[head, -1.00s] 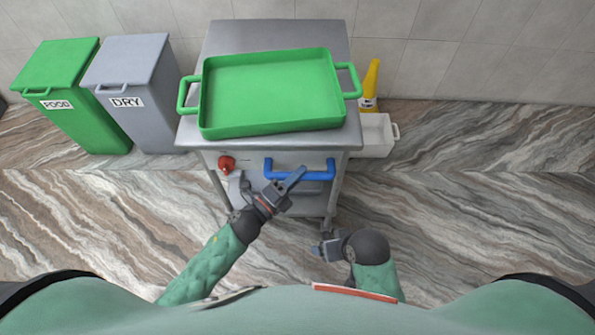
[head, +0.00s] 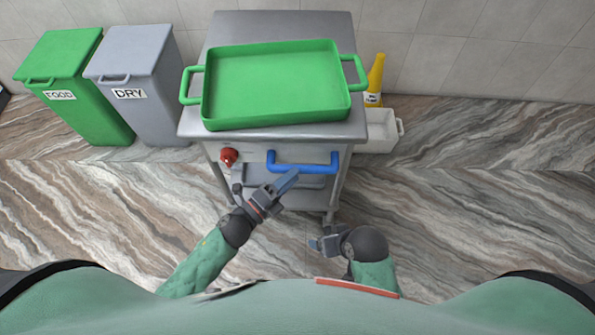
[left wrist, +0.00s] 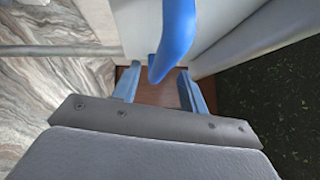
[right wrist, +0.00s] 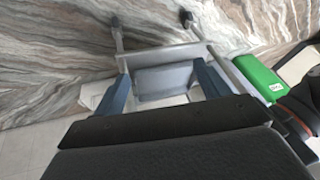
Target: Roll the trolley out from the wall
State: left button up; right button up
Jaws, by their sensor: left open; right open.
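The grey metal trolley (head: 352,125) stands near the tiled wall in the head view, with a blue bar handle (head: 305,168) and a red knob (head: 229,156) on its front. A green two-handled tray (head: 275,85) lies on its top. My left gripper (head: 288,183) is open and empty just below and in front of the handle. In the left wrist view the handle (left wrist: 175,40) shows near the open fingers, not clasped; the exact gap is unclear. My right gripper (head: 316,243) is open and empty, low over the floor, in front of the trolley's right side.
A green FOOD bin (head: 68,88) and a grey DRY bin (head: 138,75) stand left of the trolley. A white crate (head: 380,142) and a yellow bottle (head: 375,78) are close at its right. The marbled floor (head: 480,210) is clear at the right.

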pick_arm(q)
jog(key=v, duration=0.4)
jog(key=shift+b, duration=0.35)
pick_arm(e)
jog(key=shift+w+a+f, duration=0.1)
jog(key=shift+a+f, duration=0.25)
jog(key=shift+f, duration=0.25)
jog(key=shift+w+a+f, duration=0.1)
jog(key=shift+a+f, duration=0.25)
jog(key=shift+f, duration=0.2)
jog(key=shift+s, duration=0.25)
